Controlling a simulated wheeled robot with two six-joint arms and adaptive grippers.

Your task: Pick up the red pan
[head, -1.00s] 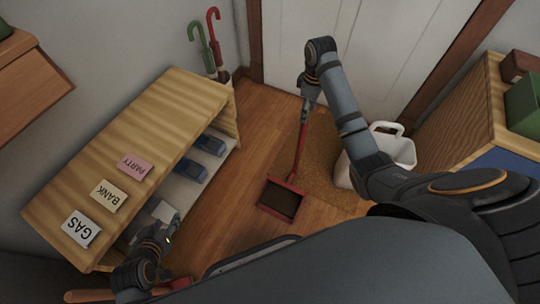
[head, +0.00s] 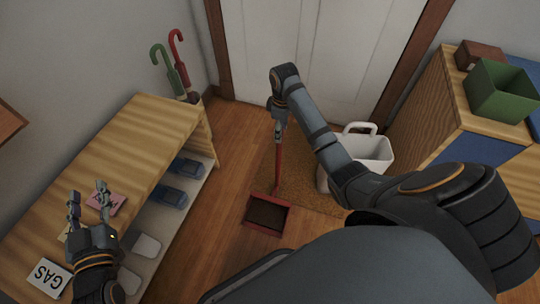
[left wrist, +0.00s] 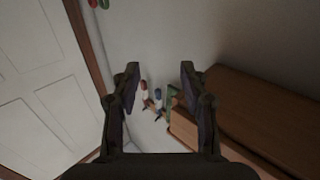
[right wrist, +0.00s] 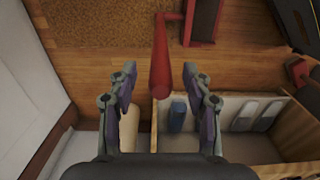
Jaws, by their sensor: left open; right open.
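The red pan (head: 268,216) is a dustpan standing on the wood floor, its tray low and its long red handle (head: 278,165) rising toward the door. My right gripper (head: 280,128) is at the handle's upper end. In the right wrist view the handle (right wrist: 161,55) shows between the two spread fingers of this gripper (right wrist: 158,76); I cannot tell whether they touch it. My left gripper (head: 88,196) is open and empty above the wooden shelf, far from the pan. In the left wrist view its fingers (left wrist: 160,78) are apart with nothing between them.
The shelf unit (head: 130,130) at left holds labelled cards and blue shoes (head: 178,177). Umbrellas (head: 170,70) stand behind it. A white bin (head: 368,150) is right of the pan beside my right arm. A cabinet (head: 430,115) stands at right.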

